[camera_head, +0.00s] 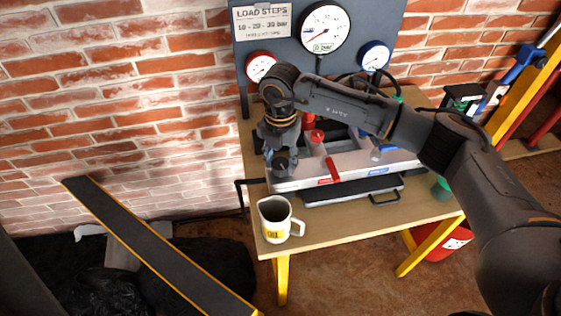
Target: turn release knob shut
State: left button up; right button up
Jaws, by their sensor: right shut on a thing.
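The release knob (285,167) is a dark round knob at the left end of the grey pump unit (290,184) on the table. My right gripper (281,150) reaches down over it from above, shut on it. The fingers hide part of the knob, so its turn angle cannot be read. The gauge board (243,42) stands behind, with a large white gauge (325,27) in the middle, a red-rimmed gauge (261,66) and a blue-rimmed gauge (374,56). My left gripper is not in view.
A white mug (274,222) stands at the table's (345,225) front left, close below the knob. A red lever (332,172) and a blue part (376,154) are on the unit, right of the gripper. A long dark plank (150,245) with yellow edges lies at lower left.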

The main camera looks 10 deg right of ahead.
aim_at(281, 164)
jog(key=shift+m, duration=1.1)
jog(key=o, duration=1.1)
jog(key=shift+o, duration=0.2)
jog(key=shift+r, duration=0.25)
notch_tip(281, 164, up, 12)
jog(key=shift+f, duration=0.25)
jog(key=shift+f, duration=0.1)
